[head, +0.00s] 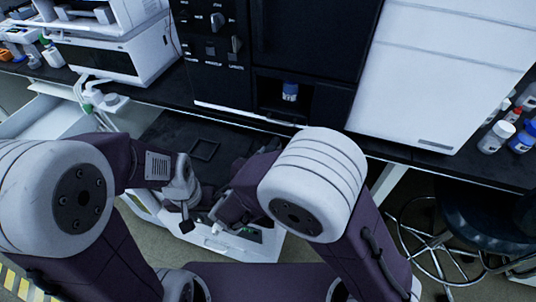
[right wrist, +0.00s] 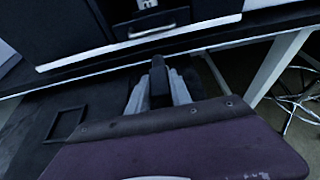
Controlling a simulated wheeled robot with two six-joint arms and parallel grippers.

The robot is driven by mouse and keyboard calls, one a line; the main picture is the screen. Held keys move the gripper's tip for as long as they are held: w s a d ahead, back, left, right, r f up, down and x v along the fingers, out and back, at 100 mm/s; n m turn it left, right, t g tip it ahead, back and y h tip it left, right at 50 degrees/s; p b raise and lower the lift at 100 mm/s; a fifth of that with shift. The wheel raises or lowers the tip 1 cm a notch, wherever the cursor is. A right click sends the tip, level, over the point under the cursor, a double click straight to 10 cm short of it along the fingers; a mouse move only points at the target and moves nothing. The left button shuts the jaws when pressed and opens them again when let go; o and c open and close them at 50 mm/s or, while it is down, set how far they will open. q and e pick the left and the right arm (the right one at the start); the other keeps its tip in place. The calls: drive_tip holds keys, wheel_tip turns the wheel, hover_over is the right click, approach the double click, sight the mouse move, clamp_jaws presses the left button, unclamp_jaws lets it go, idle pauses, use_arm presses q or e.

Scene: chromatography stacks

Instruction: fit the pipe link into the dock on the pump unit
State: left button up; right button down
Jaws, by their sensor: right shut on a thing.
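My right gripper (right wrist: 160,92) shows in the right wrist view with its two grey fingers shut around a dark piece (right wrist: 158,70), which seems to be the pipe link; its shape is mostly hidden. In the head view this gripper (head: 264,152) is small and dark, just in front of the bench edge. My left gripper (head: 187,222) hangs left of it, its fingers too small to read. The black instrument (head: 312,40) at the back, with knobs and an open recess, may be the pump unit. I cannot make out the dock.
A blue-capped bottle (head: 290,90) stands in the recess. A thin square frame (head: 204,150) lies on a dark surface left of my right gripper. White instruments (head: 440,70) flank the black one. Bottles (head: 497,137) stand at the right, above a black stool (head: 490,215).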

drive_tip(key=shift+f+b, duration=0.35)
drive_tip(key=shift+f, duration=0.05)
drive_tip(key=c, duration=1.1)
unclamp_jaws()
drive_tip(key=shift+r, duration=0.1)
drive_tip(key=p+v, duration=0.2)
drive_tip(key=v, duration=0.6)
drive_tip(key=shift+w+r+p, duration=0.1)
drive_tip(key=shift+p, duration=0.3)
drive_tip(key=shift+s+a, duration=0.15)
drive_tip(key=shift+s, duration=0.4)
